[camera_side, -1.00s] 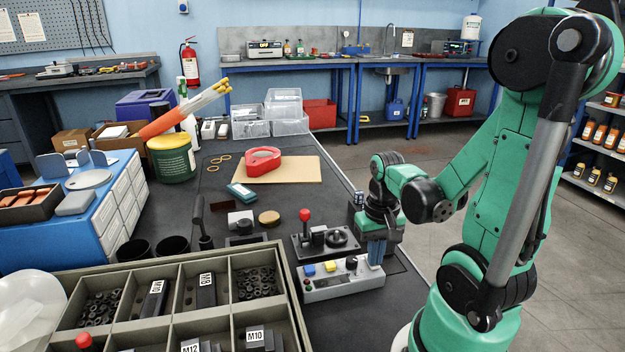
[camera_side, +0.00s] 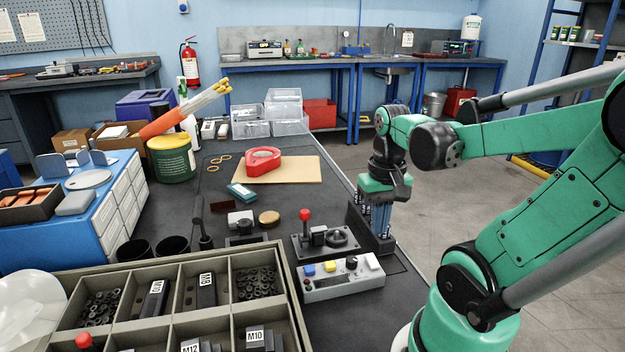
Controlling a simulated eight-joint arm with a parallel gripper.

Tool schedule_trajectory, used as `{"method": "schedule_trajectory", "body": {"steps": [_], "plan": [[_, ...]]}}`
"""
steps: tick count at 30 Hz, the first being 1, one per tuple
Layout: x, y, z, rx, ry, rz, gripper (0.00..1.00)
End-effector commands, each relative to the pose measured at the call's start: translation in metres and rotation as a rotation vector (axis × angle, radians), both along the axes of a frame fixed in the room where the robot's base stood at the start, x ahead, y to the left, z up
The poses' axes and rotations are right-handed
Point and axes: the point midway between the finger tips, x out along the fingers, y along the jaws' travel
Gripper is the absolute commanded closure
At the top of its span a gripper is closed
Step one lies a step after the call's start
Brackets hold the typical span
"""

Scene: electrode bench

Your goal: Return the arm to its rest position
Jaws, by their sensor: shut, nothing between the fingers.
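My gripper (camera_side: 379,224) hangs pointing down over the right side of the dark bench, below a green wrist block. Its narrow bluish fingers are shut with nothing visible between them. They overlap a black upright holder (camera_side: 356,222) in the picture, and I cannot tell whether they touch it. My green arm reaches in from the right, its forearm nearly level above the bench's right edge.
A grey control box (camera_side: 340,284) with coloured buttons and a red-knobbed joystick unit (camera_side: 312,242) stand left of my gripper. A compartment tray (camera_side: 180,262) fills the front left. Floor right of the bench looks clear.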

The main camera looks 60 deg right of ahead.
Motion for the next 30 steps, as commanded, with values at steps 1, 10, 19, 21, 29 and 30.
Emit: {"method": "schedule_trajectory", "body": {"steps": [1,10,19,21,29,30], "plan": [[0.000,0.000,0.001,0.000,0.000,0.000,1.00],[0.005,0.003,0.001,-0.013,-0.014,0.027,1.00],[0.077,0.069,0.012,-0.187,-0.321,0.476,1.00],[0.090,0.091,0.017,-0.212,-0.409,0.579,1.00],[0.108,0.135,0.030,-0.243,-0.585,0.758,1.00],[0.108,0.135,0.030,-0.243,-0.585,0.758,1.00]]}}
